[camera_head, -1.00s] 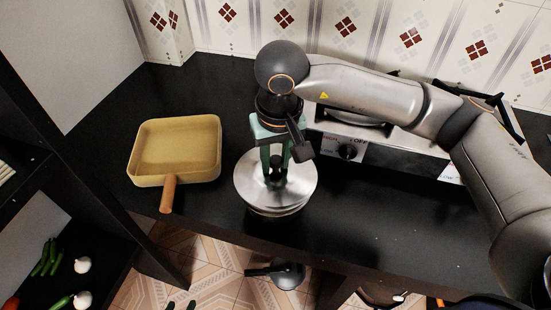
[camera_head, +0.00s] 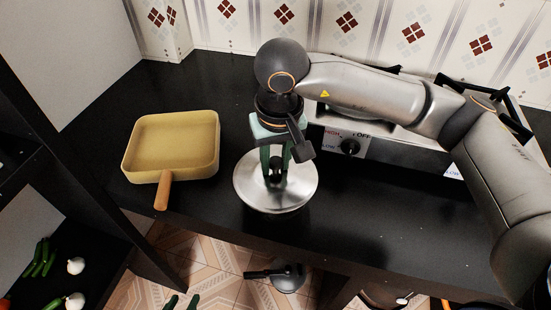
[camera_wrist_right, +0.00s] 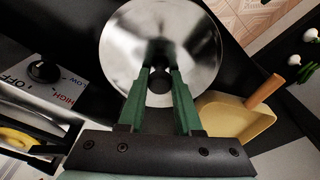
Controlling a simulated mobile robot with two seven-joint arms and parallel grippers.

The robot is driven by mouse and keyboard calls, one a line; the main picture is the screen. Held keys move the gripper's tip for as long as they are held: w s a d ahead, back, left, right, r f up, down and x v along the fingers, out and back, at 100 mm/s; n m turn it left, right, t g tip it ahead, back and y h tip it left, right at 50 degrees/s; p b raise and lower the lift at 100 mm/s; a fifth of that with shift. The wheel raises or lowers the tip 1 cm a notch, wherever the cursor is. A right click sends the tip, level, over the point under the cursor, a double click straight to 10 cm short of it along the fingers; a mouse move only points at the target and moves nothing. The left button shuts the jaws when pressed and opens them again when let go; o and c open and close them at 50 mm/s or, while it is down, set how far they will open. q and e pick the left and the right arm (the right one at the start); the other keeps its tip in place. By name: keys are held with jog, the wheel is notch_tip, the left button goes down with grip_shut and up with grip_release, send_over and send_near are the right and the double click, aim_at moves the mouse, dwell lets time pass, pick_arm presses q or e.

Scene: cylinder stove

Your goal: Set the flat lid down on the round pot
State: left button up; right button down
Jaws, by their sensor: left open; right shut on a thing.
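The flat lid (camera_head: 252,188) is a round silver disc with a black knob, level above the dark counter near its front edge. My right gripper (camera_head: 275,175) points down and is shut on the knob. In the right wrist view the green fingers (camera_wrist_right: 160,82) close around the knob, with the lid (camera_wrist_right: 125,45) spread beyond them. The round pot cannot be made out now; the lid covers the spot where a rim showed below it. I cannot tell whether lid and pot touch. My left gripper (camera_head: 181,301) is open, its green fingertips low at the bottom edge, away from the lid.
A yellow square pan (camera_head: 172,142) with a wooden handle stands left of the lid. The stove (camera_head: 400,150), with its knob, is behind and right, partly behind my right arm. Vegetables (camera_head: 42,258) lie on a lower shelf at left. The counter right of the lid is clear.

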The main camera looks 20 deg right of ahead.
jog(key=shift+f, duration=0.1)
jog(key=shift+f, duration=0.1)
jog(key=shift+f+b, duration=0.15)
jog(key=shift+b, duration=0.3)
jog(key=c, duration=1.1)
grip_release()
jog(key=o, duration=0.6)
